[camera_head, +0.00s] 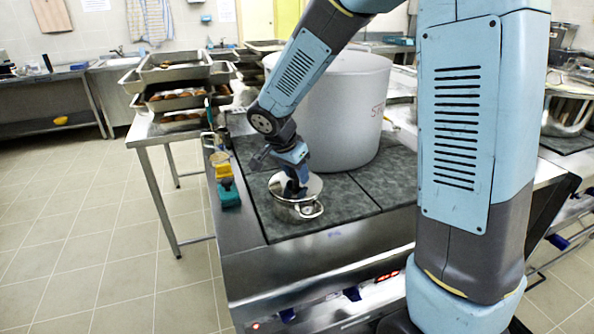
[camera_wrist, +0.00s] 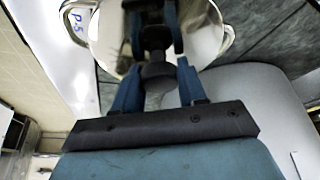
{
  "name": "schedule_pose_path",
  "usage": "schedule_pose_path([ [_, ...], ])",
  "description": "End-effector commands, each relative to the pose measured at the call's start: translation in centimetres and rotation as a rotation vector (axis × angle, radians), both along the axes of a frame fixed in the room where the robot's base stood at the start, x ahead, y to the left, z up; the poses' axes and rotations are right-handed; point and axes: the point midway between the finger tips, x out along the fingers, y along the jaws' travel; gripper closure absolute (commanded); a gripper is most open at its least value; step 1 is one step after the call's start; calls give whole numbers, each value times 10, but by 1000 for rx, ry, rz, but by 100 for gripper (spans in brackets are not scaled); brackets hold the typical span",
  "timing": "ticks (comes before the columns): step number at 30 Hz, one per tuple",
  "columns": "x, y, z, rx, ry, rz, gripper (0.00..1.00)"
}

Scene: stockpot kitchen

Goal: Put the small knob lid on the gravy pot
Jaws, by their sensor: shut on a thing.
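The gravy pot (camera_head: 296,209) is a small shiny steel pot with side handles on the dark stove top, in front of the big stockpot. The small knob lid (camera_head: 313,184) is a shiny steel disc at the pot's mouth. In the wrist view, shiny steel (camera_wrist: 205,35) and a pot handle (camera_wrist: 229,40) show around my gripper (camera_wrist: 153,22).
The big grey stockpot (camera_head: 345,110) stands close behind my gripper. Small yellow and teal items (camera_head: 226,185) line the stove's left edge. Metal trays of food (camera_head: 180,95) stand on a table at the left. The stove top (camera_head: 345,205) right of the pot is clear.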

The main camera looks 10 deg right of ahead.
Motion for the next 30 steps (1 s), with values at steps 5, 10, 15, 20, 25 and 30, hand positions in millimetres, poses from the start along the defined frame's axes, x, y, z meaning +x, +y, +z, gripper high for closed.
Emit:
schedule_pose_path([
  [5,0,0,-1,0,0,0,93],
  [10,0,0,-1,0,0,0,93],
  [15,0,0,-1,0,0,0,45],
  [20,0,0,-1,0,0,0,29],
  [25,0,0,-1,0,0,-1,29],
  [30,-1,1,4,1,-1,-1,29],
])
